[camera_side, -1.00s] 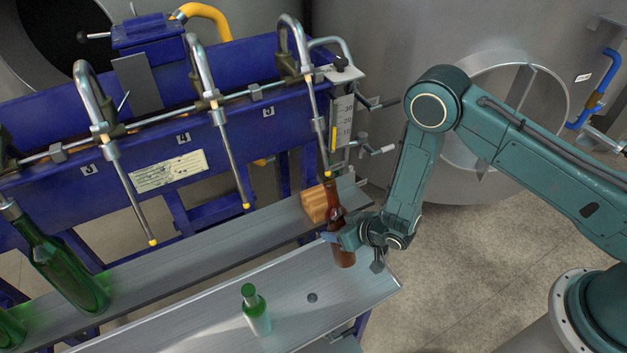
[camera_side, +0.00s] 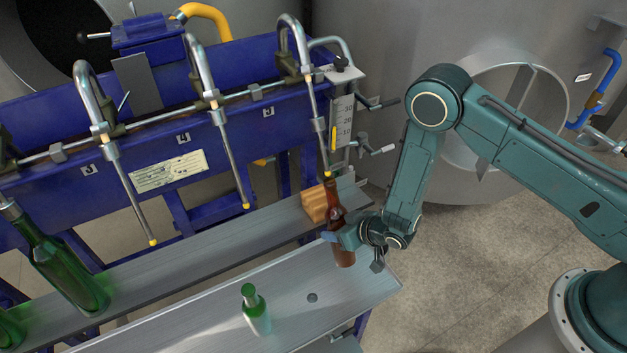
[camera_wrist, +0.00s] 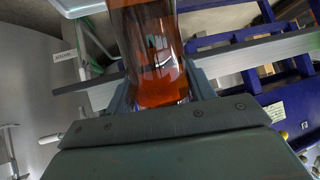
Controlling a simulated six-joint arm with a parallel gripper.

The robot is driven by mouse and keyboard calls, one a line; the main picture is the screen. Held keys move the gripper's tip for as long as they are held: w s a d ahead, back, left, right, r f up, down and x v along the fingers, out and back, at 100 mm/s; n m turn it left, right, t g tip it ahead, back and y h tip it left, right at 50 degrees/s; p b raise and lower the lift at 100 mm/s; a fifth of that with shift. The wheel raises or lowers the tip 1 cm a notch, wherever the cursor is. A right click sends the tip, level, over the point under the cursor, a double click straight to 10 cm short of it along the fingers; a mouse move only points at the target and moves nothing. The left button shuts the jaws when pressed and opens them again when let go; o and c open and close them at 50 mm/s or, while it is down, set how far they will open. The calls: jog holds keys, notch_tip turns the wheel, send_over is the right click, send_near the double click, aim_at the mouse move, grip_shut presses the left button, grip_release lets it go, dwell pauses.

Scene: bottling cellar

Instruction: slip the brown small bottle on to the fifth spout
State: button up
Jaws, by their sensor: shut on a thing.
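The brown small bottle (camera_side: 336,222) is held nearly upright, tilted a little, at the right end of the metal shelves. My gripper (camera_side: 342,240) is shut on its body from the right. In the wrist view the bottle's amber body (camera_wrist: 155,60) stands between my jaws (camera_wrist: 160,95). The fifth spout (camera_side: 318,125) is the rightmost one, a slanting metal tube with a yellow tip. Its tip meets the bottle's mouth in the side view; I cannot tell whether it is inside or only in front.
A wooden block (camera_side: 315,204) sits on the back shelf just behind the bottle. A small green bottle (camera_side: 255,309) stands on the front shelf (camera_side: 200,330). A large green bottle (camera_side: 62,268) is under a spout at the left. Two spouts (camera_side: 230,160) (camera_side: 132,195) hang free.

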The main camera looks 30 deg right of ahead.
aim_at(324, 157)
jog(key=shift+w+r, duration=0.2)
jog(key=shift+r, duration=0.15)
jog(key=shift+w+r, duration=1.3)
jog(key=shift+r, duration=1.5)
jog(key=shift+w+r, duration=1.35)
jog(key=shift+r, duration=1.5)
jog(key=shift+w+r, duration=1.3)
jog(key=shift+r, duration=1.5)
jog(key=shift+w+f+n+t, duration=0.15)
jog(key=shift+w+f+t, duration=0.7)
jog(key=shift+w, duration=0.3)
jog(key=shift+w+f+n+t, duration=0.15)
jog(key=shift+w+f+t, duration=0.65)
jog(key=shift+w, duration=0.3)
jog(key=shift+f, duration=0.5)
